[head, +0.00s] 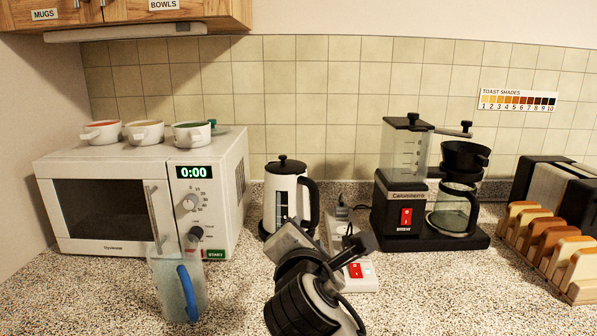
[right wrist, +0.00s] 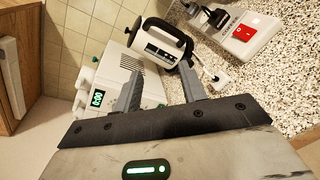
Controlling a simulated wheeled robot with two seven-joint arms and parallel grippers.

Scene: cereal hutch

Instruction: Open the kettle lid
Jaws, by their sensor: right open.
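The kettle (head: 281,204) is white with a black base, black handle and a dark level window. It stands upright on the counter near the tiled wall. Its black lid (head: 287,164) with a small knob sits on top and looks closed. My right gripper (head: 318,246) is in front of and below the kettle in the head view, open and empty. In the right wrist view the kettle (right wrist: 155,42) shows tilted beyond the two grey fingertips, apart from them. My left gripper is not in view.
A white microwave (head: 108,208) with several bowls on top stands left. A clear pitcher (head: 170,285) with blue handle is at front left. A power strip (head: 362,278) lies right of my gripper. A coffee maker (head: 403,190) and toast rack (head: 522,231) are at right.

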